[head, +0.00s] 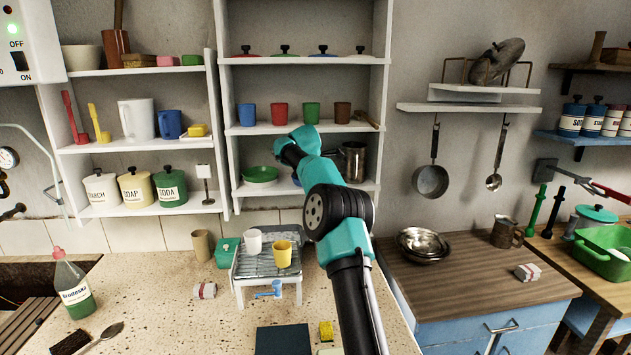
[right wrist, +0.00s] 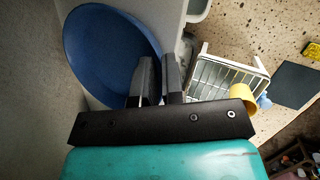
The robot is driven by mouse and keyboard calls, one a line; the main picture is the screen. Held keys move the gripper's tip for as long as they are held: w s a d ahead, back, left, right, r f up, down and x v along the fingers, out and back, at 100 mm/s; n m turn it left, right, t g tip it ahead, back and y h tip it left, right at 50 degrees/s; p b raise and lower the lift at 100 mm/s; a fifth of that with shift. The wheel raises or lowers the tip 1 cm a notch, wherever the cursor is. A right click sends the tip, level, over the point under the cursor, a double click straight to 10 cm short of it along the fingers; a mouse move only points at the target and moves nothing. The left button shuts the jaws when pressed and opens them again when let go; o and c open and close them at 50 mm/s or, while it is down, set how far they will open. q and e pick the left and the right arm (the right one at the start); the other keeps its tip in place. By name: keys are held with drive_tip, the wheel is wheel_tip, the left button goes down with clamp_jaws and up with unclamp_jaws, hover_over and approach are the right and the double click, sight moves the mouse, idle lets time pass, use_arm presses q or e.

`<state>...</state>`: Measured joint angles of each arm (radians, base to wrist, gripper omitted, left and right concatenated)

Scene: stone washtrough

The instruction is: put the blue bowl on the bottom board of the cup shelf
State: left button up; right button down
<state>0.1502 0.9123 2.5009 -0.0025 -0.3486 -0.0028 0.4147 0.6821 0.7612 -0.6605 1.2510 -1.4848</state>
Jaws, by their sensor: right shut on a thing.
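The blue bowl (right wrist: 100,50) fills the upper left of the right wrist view, tilted in that picture. My right gripper (right wrist: 158,75) is shut on its rim. In the head view my right arm reaches up to the cup shelf (head: 382,100) and hides the gripper; only a sliver of the blue bowl (head: 296,181) shows just above the bottom board (head: 272,190). I cannot tell whether the bowl touches the board. Green bowls (head: 260,174) stand on that board to the left, and a metal pot (head: 354,162) to the right. My left gripper is not in view.
Coloured cups (head: 280,114) stand on the board above. A dish rack (head: 243,268) with a white cup (head: 253,242) and a yellow cup (head: 282,254) stands on the counter below. Steel bowls (head: 423,244) are on the wooden top to the right.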

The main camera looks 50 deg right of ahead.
drive_tip(key=shift+f, duration=0.1)
drive_tip(key=c, duration=1.2)
unclamp_jaws()
drive_tip(key=shift+c, duration=0.2)
drive_tip(key=v, duration=1.2)
